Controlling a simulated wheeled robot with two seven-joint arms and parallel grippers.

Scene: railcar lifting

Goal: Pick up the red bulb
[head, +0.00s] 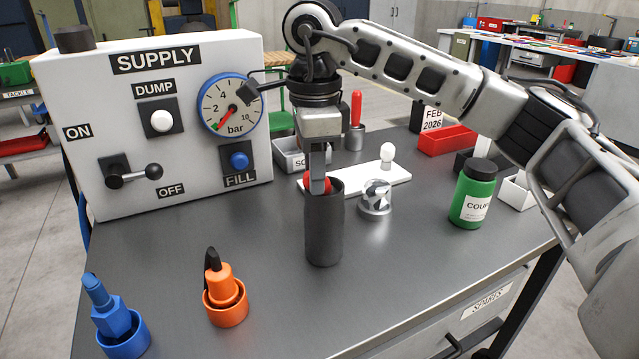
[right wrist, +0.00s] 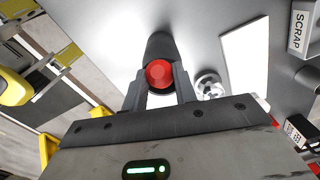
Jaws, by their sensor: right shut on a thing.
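The red bulb (right wrist: 158,73) sits in the open top of a dark cylindrical holder (head: 323,230) on the bench. In the head view only slivers of the bulb (head: 327,184) show behind the fingers. My right gripper (head: 319,185) reaches down from above and is shut on the bulb at the holder's mouth. In the right wrist view its two fingers (right wrist: 160,88) stand on either side of the bulb. The bulb's lower part is hidden in the holder. My left gripper is in neither view.
The supply panel (head: 90,140) stands at the left. An orange fitting (head: 226,300) and a blue fitting (head: 120,325) stand in front of it. A chrome piece (head: 376,197), a white plate with a white bulb (head: 387,153) and a green jar (head: 473,190) are right of the holder.

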